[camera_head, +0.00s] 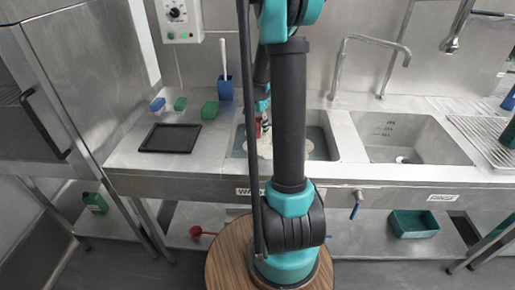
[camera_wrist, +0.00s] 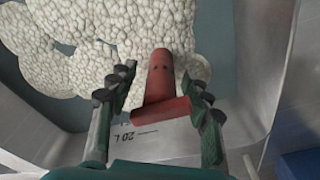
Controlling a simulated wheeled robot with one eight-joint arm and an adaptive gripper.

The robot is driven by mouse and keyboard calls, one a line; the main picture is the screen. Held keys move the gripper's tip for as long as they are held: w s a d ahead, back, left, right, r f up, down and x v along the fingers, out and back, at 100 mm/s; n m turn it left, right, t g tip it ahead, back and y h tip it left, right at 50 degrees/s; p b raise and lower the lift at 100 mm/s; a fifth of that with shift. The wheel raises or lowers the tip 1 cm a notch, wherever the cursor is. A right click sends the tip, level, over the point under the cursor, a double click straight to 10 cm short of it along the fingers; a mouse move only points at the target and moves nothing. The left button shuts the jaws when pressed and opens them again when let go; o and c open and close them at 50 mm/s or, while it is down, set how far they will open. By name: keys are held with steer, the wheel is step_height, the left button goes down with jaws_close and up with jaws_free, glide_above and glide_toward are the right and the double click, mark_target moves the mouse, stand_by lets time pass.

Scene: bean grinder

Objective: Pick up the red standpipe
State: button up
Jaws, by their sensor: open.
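The red standpipe (camera_wrist: 160,78) shows in the wrist view as a tapered red tube with a wider crosspiece at its near end. It is in the left sink basin (camera_head: 324,144), beside white foam. My gripper (camera_wrist: 160,84) is open, with one finger on each side of the standpipe. Small gaps seem to show between the fingers and the tube; contact cannot be told for sure. In the head view a small red part of the standpipe (camera_head: 258,128) shows beside my arm, which hides most of the gripper and basin.
White foam (camera_wrist: 110,35) covers much of the basin's water. The basin walls stand close around my gripper. A tap (camera_head: 340,65) rises behind the sinks. A black tray (camera_head: 170,138), green and blue brushes and a blue holder (camera_head: 225,88) stand on the left counter. The right basin (camera_head: 410,135) is empty.

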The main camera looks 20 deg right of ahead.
steer(key=shift+c, duration=0.5)
jaws_close()
steer(key=shift+r, duration=0.1)
